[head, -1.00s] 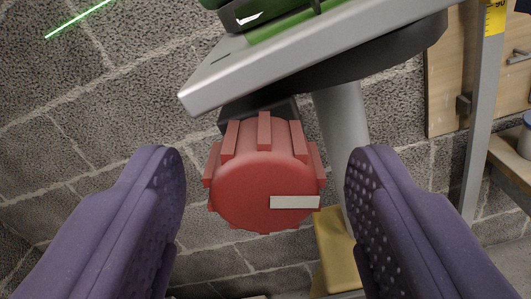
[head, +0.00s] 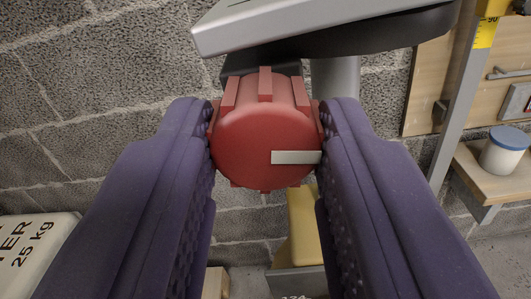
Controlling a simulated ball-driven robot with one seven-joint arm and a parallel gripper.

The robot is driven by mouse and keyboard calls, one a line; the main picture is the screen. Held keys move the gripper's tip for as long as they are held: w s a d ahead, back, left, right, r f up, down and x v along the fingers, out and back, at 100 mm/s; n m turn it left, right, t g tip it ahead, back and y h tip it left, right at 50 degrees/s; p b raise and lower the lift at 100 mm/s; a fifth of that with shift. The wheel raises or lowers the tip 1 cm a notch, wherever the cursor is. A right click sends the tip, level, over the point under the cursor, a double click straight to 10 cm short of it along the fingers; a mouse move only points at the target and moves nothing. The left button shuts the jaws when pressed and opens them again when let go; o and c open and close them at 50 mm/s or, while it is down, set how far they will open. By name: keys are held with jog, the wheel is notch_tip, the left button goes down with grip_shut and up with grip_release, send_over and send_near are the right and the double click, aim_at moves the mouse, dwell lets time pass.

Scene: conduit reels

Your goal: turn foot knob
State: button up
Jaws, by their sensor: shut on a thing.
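The foot knob (head: 255,140) is a red ribbed cylinder facing me in the middle of the head view. A white pointer bar (head: 296,157) on its face lies nearly level and points right. My gripper (head: 265,145) has purple dimpled fingers. They are shut on the knob, one touching its left side and one its right. The knob sits below a grey metal plate (head: 320,28), on a dark mount that is partly hidden behind it.
A grey post (head: 335,82) stands behind the knob. A yellow part (head: 303,225) is below. At right are a yellow-topped upright (head: 462,100) and a wooden shelf (head: 475,170) with a blue-lidded white jar (head: 505,150). A 25 kg bag (head: 35,250) lies lower left. A block wall is behind.

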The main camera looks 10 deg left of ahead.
jog(key=n, duration=0.6)
jog(key=shift+n, duration=0.4)
dwell(0.4)
jog(key=o, duration=1)
jog(key=shift+o, duration=0.2)
jog(key=shift+s, duration=0.1)
jog(key=s+p, duration=0.2)
jog(key=s, duration=0.5)
jog(key=shift+s, duration=0.35)
jog(key=shift+w+r, duration=0.1)
